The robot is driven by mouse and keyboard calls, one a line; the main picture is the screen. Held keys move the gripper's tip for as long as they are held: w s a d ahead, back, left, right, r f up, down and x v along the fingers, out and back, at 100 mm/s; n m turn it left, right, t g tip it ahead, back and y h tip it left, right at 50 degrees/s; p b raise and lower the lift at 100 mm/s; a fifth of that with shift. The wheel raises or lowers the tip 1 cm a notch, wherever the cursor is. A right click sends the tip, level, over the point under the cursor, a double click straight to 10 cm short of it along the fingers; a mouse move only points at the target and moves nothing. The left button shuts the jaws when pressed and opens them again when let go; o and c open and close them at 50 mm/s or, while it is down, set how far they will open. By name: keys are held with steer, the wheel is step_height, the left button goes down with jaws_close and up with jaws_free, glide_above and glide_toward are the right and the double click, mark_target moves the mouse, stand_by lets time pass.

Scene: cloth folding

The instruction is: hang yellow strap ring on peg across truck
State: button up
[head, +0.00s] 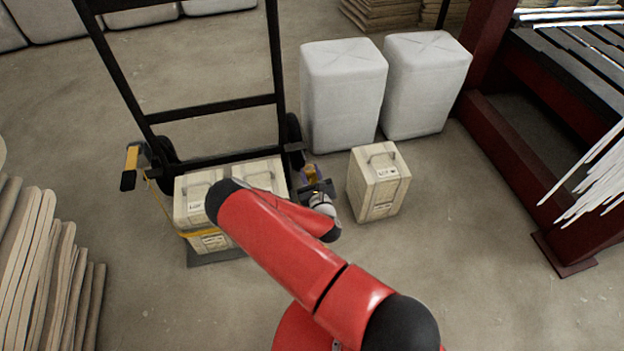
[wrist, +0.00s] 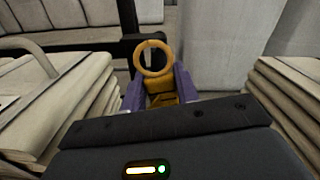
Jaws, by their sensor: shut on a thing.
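The yellow strap ring (wrist: 152,74) stands upright in the wrist view, its tab (wrist: 161,88) between the purple fingers of my gripper (wrist: 160,90). My gripper is shut on this ring end. In the head view my gripper (head: 314,180) is small, just right of the black hand truck (head: 215,107) near its right wheel. The yellow strap (head: 199,234) runs across the front of the crates (head: 194,206) on the truck. In the wrist view a dark truck post (wrist: 130,22) rises behind the ring. I cannot clearly make out the peg. My arm hides part of the crates.
A loose cream crate (head: 380,183) stands close right of my gripper. Two grey wrapped blocks (head: 343,90) stand behind it. A yellow-and-black fitting (head: 131,163) is at the truck's left side. A red rack (head: 500,140) is at right, folded stacks (head: 45,270) at left.

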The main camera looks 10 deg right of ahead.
steer(key=w+f+b, duration=0.1)
steer(key=w+b, duration=0.2)
steer(key=w, duration=0.3)
steer(key=shift+w+f, duration=0.15)
steer(key=shift+w, duration=0.05)
stand_by(0.4)
stand_by(0.6)
steer(key=o, duration=1.1)
